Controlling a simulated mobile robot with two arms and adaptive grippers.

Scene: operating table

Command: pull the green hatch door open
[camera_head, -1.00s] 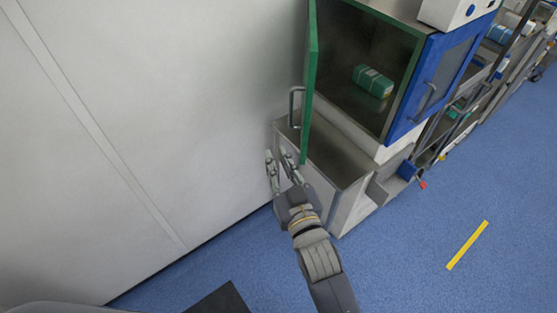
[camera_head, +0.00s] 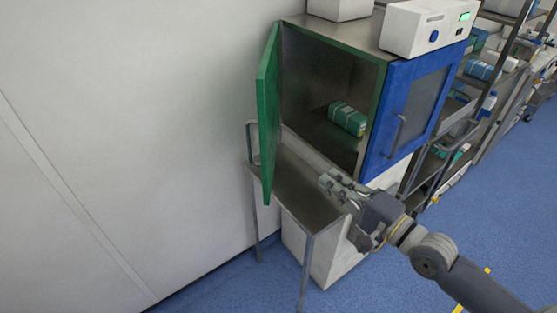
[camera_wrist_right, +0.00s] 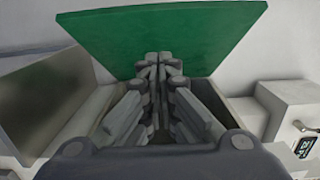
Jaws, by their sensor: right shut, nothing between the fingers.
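The green hatch door (camera_head: 268,112) stands wide open, swung out to the left of the steel cabinet (camera_head: 312,80). Its metal handle (camera_head: 252,140) shows at its left side. A green and white pack (camera_head: 348,118) lies inside the open compartment. My right gripper (camera_head: 326,178) is shut and empty, in front of the opening and to the right of the door, apart from the handle. In the right wrist view the shut fingers (camera_wrist_right: 159,62) point toward the green door (camera_wrist_right: 185,35), whose face lies behind them. My left gripper is not in view.
A blue door (camera_head: 403,110) with a handle is closed on the right of the cabinet. A steel shelf (camera_head: 295,190) juts out below the opening. A white device (camera_head: 428,28) stands on top. A plain wall (camera_head: 130,130) is at left; the blue floor (camera_head: 510,200) is clear at right.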

